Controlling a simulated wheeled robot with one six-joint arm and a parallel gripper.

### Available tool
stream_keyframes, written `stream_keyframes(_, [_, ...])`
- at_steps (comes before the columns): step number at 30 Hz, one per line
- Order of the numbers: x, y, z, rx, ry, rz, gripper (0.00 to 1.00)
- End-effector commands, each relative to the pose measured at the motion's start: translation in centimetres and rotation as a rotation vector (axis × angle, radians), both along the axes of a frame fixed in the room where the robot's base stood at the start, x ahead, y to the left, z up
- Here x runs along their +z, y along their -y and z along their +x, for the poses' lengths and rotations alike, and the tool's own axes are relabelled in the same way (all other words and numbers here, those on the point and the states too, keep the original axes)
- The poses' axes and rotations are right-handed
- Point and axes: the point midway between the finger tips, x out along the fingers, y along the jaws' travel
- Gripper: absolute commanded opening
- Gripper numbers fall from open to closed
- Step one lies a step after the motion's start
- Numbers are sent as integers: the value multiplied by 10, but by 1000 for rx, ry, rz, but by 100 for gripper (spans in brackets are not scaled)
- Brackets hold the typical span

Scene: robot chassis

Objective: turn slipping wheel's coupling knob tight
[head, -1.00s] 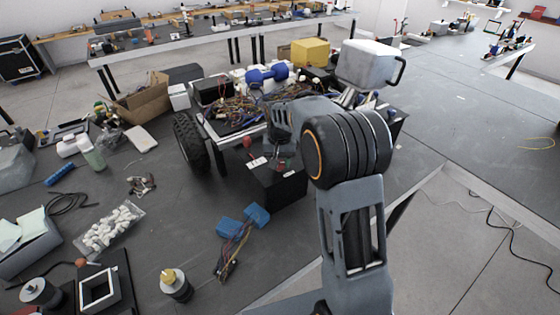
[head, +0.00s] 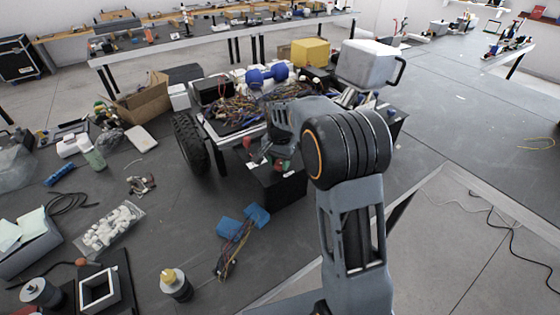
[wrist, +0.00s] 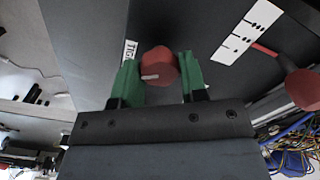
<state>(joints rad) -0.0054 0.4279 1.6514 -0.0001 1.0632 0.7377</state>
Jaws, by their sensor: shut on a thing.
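A red coupling knob (wrist: 158,66) with a pale pointer mark sits on the dark face of the chassis box in the wrist view. My gripper (wrist: 157,78) has its two green fingertips on either side of the knob and is shut on it. A label that starts with "TIG" (wrist: 129,52) is beside the knob, partly hidden by the left finger. In the head view my gripper (head: 272,163) is at the black box (head: 285,188), and the gripped knob is mostly hidden.
A black wheel (head: 191,143) stands left of the chassis, whose top holds tangled wires (head: 235,108). Blue connectors (head: 243,218) with wires lie in front on the table. A bag of white pieces (head: 110,228) lies at the left.

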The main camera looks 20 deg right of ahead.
Motion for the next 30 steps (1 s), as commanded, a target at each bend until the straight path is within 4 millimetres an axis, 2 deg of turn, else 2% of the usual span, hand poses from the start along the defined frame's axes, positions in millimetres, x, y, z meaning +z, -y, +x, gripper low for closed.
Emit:
stream_keyframes(10, [2, 0, 1, -1, 7, 0, 16])
stream_keyframes(11, [2, 0, 1, -1, 7, 0, 40])
stream_keyframes(19, [1, 0, 1, -1, 3, 0, 65])
stream_keyframes(26, [1, 0, 0, -1, 1, 0, 65])
stream_keyframes(30, [11, 0, 1, -1, 4, 0, 65])
